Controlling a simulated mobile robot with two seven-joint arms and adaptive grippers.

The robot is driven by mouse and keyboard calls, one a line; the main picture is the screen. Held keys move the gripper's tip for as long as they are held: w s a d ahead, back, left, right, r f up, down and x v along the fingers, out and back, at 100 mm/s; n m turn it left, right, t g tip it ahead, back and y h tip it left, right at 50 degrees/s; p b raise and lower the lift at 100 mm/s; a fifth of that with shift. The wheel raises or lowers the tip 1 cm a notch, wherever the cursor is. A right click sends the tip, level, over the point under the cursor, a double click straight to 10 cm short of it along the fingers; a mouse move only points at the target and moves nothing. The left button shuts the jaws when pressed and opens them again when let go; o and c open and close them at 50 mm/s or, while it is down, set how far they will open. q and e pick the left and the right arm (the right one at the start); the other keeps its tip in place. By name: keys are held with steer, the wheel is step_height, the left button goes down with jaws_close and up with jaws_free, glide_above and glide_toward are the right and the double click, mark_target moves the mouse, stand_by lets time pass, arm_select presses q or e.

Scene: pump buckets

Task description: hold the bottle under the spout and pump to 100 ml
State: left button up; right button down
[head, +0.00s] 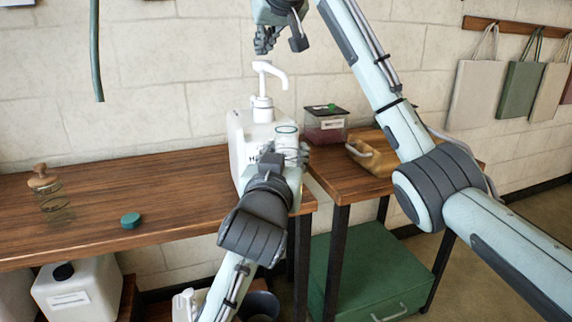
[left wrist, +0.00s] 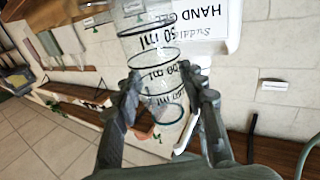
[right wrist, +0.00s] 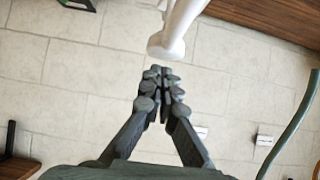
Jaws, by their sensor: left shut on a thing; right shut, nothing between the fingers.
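The white hand-gel container (head: 240,140) stands at the right end of the wooden table. Its white pump (head: 263,72) rises from the top, with the spout bent to the right. My left gripper (head: 284,158) is shut around the clear bottle (head: 287,136), its open green-tinted rim up, below the spout. In the left wrist view the bottle (left wrist: 157,55) shows black ml marks, and the white spout (left wrist: 187,136) is near its rim. I cannot make out any liquid. My right gripper (head: 264,48) is shut and empty above the pump head, which also shows in the right wrist view (right wrist: 168,47).
A glass jar with a wooden stopper (head: 50,195) and a green cap (head: 131,220) are on the table. A dark-red box (head: 325,125) and a tan container (head: 375,153) stand on the right-hand table. A green cabinet (head: 360,270) is below. The table's middle is clear.

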mark_target(264, 71)
steer(key=shift+f, duration=2.8)
steer(key=shift+r, duration=2.8)
steer(key=shift+f, duration=2.85)
steer(key=shift+r, duration=2.85)
